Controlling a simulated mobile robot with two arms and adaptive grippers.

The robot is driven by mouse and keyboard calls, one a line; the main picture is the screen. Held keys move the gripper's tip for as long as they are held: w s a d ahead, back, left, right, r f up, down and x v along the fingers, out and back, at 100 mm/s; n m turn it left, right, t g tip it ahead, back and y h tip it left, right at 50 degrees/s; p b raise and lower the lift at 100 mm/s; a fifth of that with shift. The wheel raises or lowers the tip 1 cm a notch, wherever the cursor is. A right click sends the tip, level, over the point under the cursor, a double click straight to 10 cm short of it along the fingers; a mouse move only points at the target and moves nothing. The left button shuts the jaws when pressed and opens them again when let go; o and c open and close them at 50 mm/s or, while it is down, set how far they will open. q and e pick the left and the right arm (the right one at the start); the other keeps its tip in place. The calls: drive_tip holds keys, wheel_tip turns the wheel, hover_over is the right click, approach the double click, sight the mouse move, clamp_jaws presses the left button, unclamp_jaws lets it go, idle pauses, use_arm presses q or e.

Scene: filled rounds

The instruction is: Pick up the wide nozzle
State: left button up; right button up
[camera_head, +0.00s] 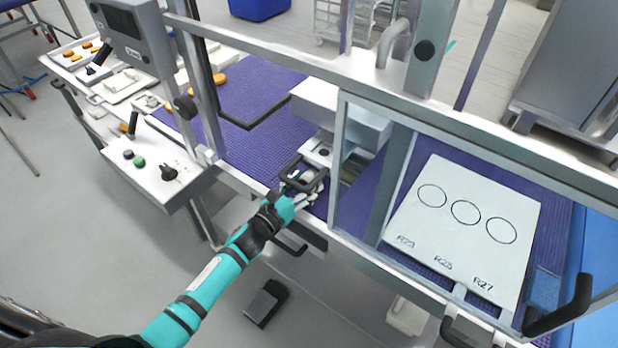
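My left gripper (310,195), on a teal and black arm, reaches in from the lower left to the front opening of the machine. It is at a black handle-like frame (303,174) below a grey metal housing (345,112). Its fingers are small and partly merge with the parts there, so I cannot tell if they are open or shut, or touch anything. I cannot make out the wide nozzle for certain; it may be hidden by the gripper or the housing. My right gripper is not in view.
A purple conveyor belt (235,95) runs through the machine frame. A white board (470,235) with three drawn circles lies at the right behind a clear guard. A control box (160,165) and white trays (125,85) stand at the left. A black pedal (265,303) is on the floor.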

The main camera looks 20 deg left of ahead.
use_arm(q)
drive_tip(key=c, duration=1)
